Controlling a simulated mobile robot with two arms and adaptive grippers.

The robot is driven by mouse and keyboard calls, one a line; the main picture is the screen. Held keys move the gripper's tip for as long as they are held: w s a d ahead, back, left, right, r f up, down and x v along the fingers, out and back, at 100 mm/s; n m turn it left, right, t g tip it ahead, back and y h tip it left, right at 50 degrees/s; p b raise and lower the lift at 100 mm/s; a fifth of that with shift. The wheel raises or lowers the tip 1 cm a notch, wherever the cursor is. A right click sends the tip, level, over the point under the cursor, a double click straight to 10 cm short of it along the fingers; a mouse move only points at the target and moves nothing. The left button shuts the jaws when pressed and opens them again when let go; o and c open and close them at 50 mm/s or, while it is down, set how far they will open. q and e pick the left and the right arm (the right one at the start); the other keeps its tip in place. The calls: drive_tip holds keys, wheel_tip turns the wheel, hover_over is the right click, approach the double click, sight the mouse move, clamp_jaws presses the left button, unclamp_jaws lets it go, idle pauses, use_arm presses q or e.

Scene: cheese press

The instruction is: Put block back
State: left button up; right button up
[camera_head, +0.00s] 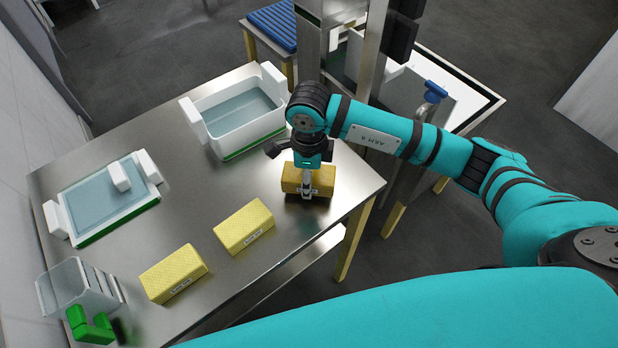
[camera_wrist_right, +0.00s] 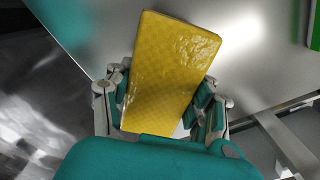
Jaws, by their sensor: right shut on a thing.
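My right gripper (camera_head: 307,188) is shut on a yellow block (camera_head: 322,178) near the right end of the steel table (camera_head: 190,215). In the right wrist view the same block (camera_wrist_right: 172,62) sits between the fingers of my right gripper (camera_wrist_right: 162,105). I cannot tell whether it touches the table. A second yellow block (camera_head: 244,227) lies to its left near the front edge, and a third yellow block (camera_head: 174,273) lies farther left. Each has a small label on its front side. My left gripper is not in view.
A white open box (camera_head: 222,140) stands at the back of the table. A white tray with a clear cover (camera_head: 105,200) lies at the left. A clear container (camera_head: 78,287) and a green item (camera_head: 90,325) are at the front left corner. The table's middle is clear.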

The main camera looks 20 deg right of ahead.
drive_tip(key=shift+f+p, duration=0.35)
drive_tip(key=shift+f, duration=0.55)
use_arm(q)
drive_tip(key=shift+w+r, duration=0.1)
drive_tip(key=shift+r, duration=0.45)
use_arm(e)
drive_tip(key=shift+f, duration=0.1)
drive_tip(key=shift+f+b, duration=0.2)
drive_tip(key=shift+b, duration=0.15)
drive_tip(key=o, duration=1.3)
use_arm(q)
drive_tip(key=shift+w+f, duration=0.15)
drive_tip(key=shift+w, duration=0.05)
use_arm(e)
drive_tip(key=shift+r, duration=0.2)
